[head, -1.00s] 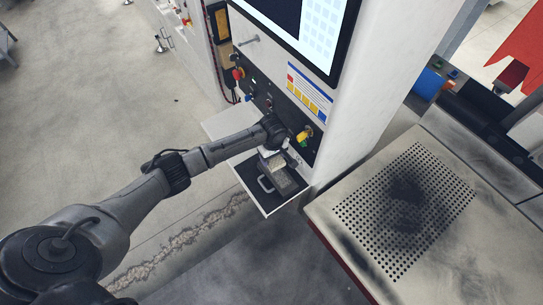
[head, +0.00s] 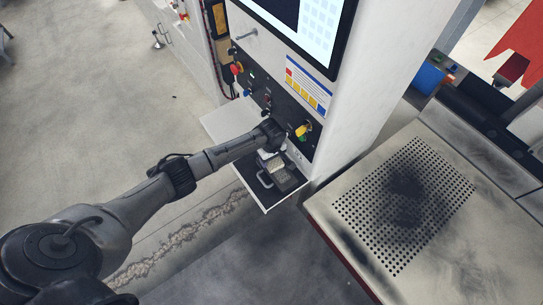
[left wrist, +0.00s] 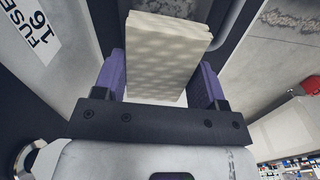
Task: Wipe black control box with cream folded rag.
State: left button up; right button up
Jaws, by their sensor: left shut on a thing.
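The cream folded rag (left wrist: 166,52) is between the two purple fingers of my left gripper (left wrist: 164,80), which is shut on it. In the head view my left gripper (head: 271,151) is over the back part of the black control box (head: 284,182), at the shelf below the machine panel. The box has a light handle (head: 264,180) on its left side. In the left wrist view a dark surface lies beyond the rag, with a white FUSE 16 label at the left. I cannot tell whether the rag touches the box. My right gripper is not in view.
The shelf (head: 268,203) is narrow and its front edge is close to the box. Panel knobs and buttons, including a yellow one (head: 303,131), are just behind my wrist. A perforated, smudged table (head: 335,215) stands at the right. The floor at the left is open.

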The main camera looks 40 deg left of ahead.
pick_arm(q)
jog(key=shift+f, duration=0.15)
dwell(0.6)
jog(key=shift+f, duration=0.5)
dwell(0.3)
